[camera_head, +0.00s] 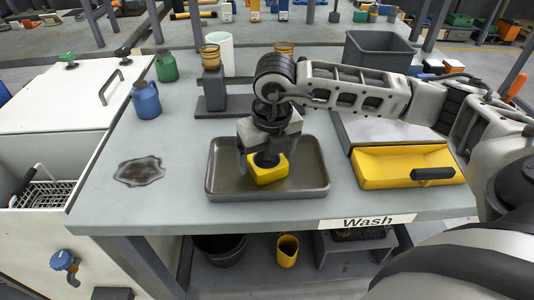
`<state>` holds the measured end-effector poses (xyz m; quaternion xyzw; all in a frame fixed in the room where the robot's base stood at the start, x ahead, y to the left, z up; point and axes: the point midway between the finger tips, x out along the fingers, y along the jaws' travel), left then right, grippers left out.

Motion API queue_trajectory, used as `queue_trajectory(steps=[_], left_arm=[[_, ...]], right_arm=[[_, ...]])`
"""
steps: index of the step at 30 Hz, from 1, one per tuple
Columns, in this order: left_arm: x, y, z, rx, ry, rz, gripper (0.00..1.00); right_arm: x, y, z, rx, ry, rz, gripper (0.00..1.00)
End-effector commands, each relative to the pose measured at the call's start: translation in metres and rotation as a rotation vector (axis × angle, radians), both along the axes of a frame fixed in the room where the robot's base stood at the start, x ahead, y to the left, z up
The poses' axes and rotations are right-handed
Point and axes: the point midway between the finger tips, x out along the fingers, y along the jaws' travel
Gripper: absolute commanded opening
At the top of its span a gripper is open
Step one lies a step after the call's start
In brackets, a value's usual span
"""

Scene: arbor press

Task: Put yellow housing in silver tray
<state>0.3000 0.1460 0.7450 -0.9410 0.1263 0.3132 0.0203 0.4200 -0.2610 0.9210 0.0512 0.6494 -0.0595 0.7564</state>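The yellow housing (268,175), a small block with a round dark opening in its top, is in the silver tray (313,170), near the middle. It appears to rest on the tray floor. My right gripper (266,157) is directly over the housing, pointing down, with its fingers spread to either side. The fingers look a little wider than the housing, and the gripper hides part of its top and back. Contact between fingers and housing is hard to make out. My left gripper is not in view.
A yellow dustpan-like tray (390,165) with a black handle lies right of the silver tray. A blue bottle (146,100) and green bottle (166,66) stand at the left. A grey press-like stand (213,92) and grey bin (378,52) are behind.

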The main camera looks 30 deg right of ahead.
Motion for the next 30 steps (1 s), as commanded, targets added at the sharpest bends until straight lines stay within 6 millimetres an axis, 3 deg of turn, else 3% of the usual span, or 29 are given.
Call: queue_trajectory(steps=[8, 13, 24, 30], left_arm=[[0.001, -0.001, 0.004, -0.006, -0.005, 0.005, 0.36], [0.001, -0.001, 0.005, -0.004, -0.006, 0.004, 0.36], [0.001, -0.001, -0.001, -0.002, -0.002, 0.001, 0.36], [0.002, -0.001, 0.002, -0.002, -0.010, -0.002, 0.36]], right_arm=[[0.000, 0.000, 0.001, 0.000, 0.000, 0.000, 0.89], [0.000, 0.000, 0.012, 0.001, -0.003, -0.001, 0.89], [-0.011, 0.002, 0.088, 0.001, -0.006, 0.000, 0.89], [-0.016, 0.003, 0.115, 0.000, -0.002, 0.000, 0.89]])
